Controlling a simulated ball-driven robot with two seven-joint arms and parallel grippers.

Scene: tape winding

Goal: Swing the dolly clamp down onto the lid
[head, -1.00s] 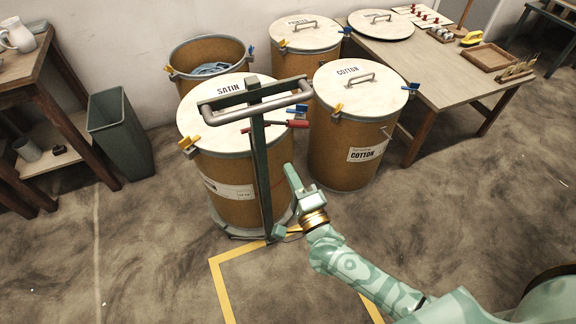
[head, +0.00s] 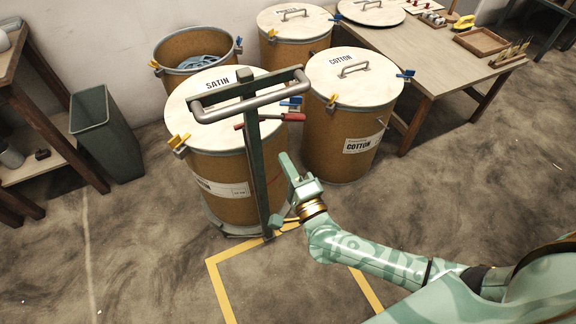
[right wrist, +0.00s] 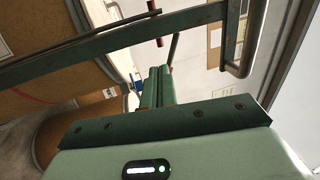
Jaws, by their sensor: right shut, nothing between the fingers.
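The satin drum (head: 222,165) stands on the dolly, its pale lid (head: 185,97) on top. The dolly's green post (head: 257,180) rises in front of it to a grey handle bar (head: 225,108). The clamp, a lever with a red grip (head: 292,117), sits at the post near lid height. It sticks out to the right and seems not to lie flat on the lid. A red grip also shows in the right wrist view (right wrist: 153,8). My right gripper (head: 285,160) is shut and empty, right of the post and below the red grip, apart from it. My left gripper is out of view.
A cotton drum (head: 350,125) stands close on the right. An open drum (head: 198,62) and another lidded drum (head: 294,38) stand behind. A worktable (head: 430,65) is at the back right, a grey bin (head: 105,135) at the left. The floor in front is clear, with a yellow outline (head: 222,290).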

